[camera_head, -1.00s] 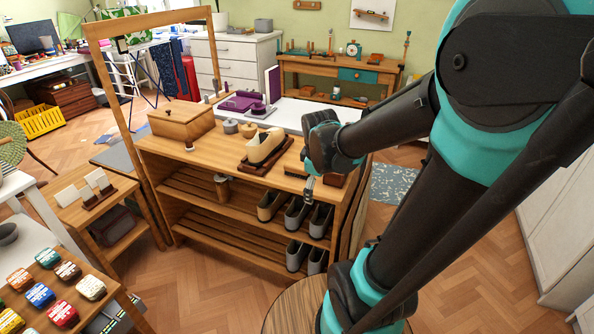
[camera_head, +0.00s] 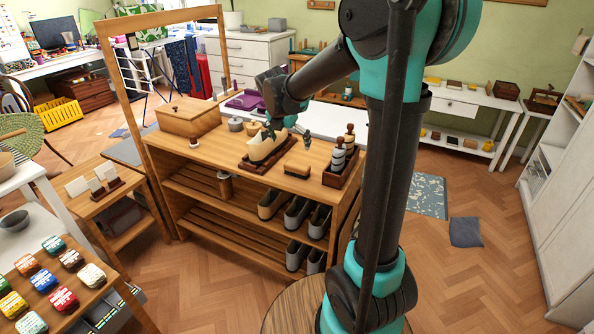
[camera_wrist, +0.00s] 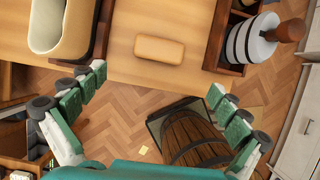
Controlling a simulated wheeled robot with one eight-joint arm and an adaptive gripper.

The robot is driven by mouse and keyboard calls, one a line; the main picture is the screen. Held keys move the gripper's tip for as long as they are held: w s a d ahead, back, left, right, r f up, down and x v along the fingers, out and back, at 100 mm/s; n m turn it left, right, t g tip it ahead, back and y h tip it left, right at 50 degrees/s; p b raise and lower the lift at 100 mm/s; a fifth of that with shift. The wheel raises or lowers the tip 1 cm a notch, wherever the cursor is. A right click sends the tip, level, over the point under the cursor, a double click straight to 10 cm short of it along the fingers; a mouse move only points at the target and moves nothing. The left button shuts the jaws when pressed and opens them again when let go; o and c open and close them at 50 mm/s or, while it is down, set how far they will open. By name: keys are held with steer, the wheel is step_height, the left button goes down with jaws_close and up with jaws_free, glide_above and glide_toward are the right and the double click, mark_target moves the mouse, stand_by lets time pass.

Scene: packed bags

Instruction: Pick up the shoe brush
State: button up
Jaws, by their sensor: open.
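The shoe brush (camera_head: 297,169) is a small block with a light wooden back, lying on the top of the wooden shoe bench (camera_head: 228,157). In the wrist view the brush (camera_wrist: 159,49) lies near the bench's front edge, with its back facing the camera. My gripper (camera_head: 288,133) is above the bench, beyond and above the brush in the head view. In the wrist view my open gripper (camera_wrist: 157,80) has its fingers spread wide, and the brush appears beyond the gap between the fingertips. Nothing is between the fingers. The bristles are hidden in the wrist view.
A light shoe (camera_head: 266,147) on a dark wooden stand is left of the brush. A wooden caddy (camera_head: 345,178) with bottles stands right of it. A wooden box (camera_head: 188,117) is at the bench's left. Grey shoes (camera_head: 298,212) sit on the shelves below.

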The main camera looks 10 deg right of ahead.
mark_target(297, 165)
steer(key=x, duration=1.3)
steer(key=shift+w+f, duration=0.15)
steer(key=shift+f, duration=0.25)
steer(key=c, duration=1.6)
steer(key=shift+o, duration=0.2)
